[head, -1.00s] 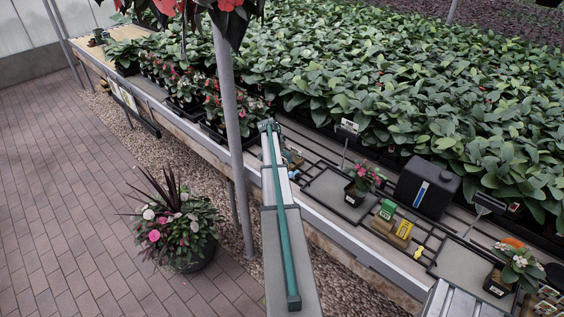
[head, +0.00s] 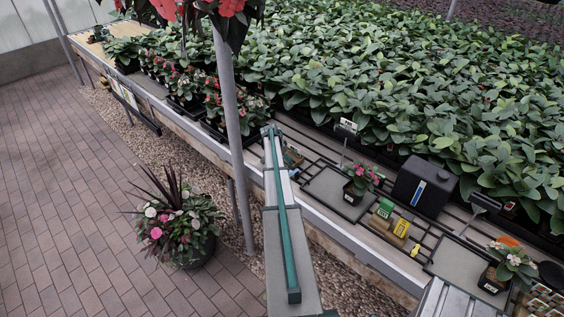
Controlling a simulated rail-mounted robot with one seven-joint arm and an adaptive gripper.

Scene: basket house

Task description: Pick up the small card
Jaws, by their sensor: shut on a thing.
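I cannot single out the small card with certainty. A small white card-like sign (head: 347,125) stands on a stake at the edge of the leafy plants. Several small picture cards or packets (head: 543,297) lie at the lower right edge, partly cut off by the frame. My long grey and green arm link (head: 283,215) reaches over the front edge of the bench. I cannot make out my gripper or its fingertips, nor anything held in them.
The bench holds a green box (head: 385,208), a yellow box (head: 402,228), a black container (head: 425,187) and a pink-flowered pot (head: 360,184). A grey post (head: 232,130) stands left of my arm. A large flower pot (head: 180,230) stands on the brick floor.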

